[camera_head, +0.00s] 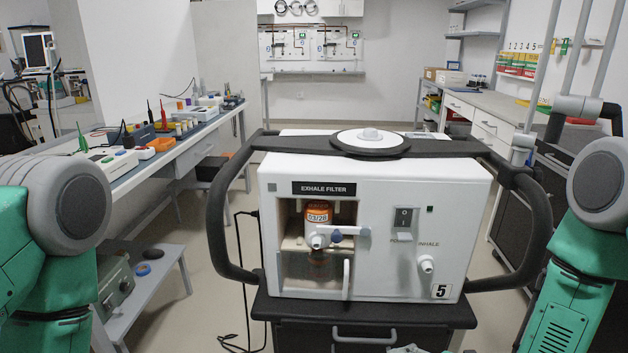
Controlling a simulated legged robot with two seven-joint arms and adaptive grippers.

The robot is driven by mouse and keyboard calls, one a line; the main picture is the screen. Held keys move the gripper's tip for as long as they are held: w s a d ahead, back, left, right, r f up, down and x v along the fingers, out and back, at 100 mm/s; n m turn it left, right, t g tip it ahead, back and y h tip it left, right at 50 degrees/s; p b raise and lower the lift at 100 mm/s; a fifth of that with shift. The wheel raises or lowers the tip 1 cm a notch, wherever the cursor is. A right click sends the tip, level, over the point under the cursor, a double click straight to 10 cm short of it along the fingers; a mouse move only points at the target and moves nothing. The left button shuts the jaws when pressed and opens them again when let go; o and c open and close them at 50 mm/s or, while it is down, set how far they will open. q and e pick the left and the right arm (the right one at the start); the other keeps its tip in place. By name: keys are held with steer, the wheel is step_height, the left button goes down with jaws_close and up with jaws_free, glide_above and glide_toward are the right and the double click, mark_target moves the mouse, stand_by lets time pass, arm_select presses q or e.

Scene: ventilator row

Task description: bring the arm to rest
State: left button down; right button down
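My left arm (62,215) shows at the left edge as a green and grey link; its gripper is out of view. My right arm (588,225) shows at the right edge. A small grey sliver at the bottom edge, right of centre, may be part of my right gripper (408,349); its fingers cannot be made out. Ahead stands a white ventilator (385,190) marked 5, with black side handles. Its "EXHALE FILTER" bay holds an orange-labelled filter (318,217) behind a white and blue latch (341,233). The power switch (404,218) is on its front.
The ventilator stands on a dark cart (365,316) with a drawer. A workbench (150,165) with tools runs along the left, with a low shelf (150,290) below. A counter (480,112) with drawers runs along the right. A black cable lies on the floor left of the cart.

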steer(key=s+d+f+m+g+h+p, duration=0.1)
steer(key=s+d+m+g+h, duration=0.2)
steer(key=s+m, duration=0.4)
steer(key=s+d+f+m+g+h+p, duration=0.2)
steer(key=s+d+m+g+h, duration=0.1)
steer(key=s+m, duration=0.4)
steer(key=s+d+f+m+g+h+p, duration=0.1)
steer(key=s+d+m+g+h+p, duration=0.1)
steer(key=s, duration=0.9)
steer(key=d+m+g+h, duration=0.1)
steer(key=d+m+h, duration=0.1)
steer(key=d+m, duration=0.1)
steer(key=shift+s+f+m, duration=0.2)
steer(key=shift+s+m, duration=0.15)
steer(key=shift+m, duration=0.55)
steer(key=shift+d, duration=0.1)
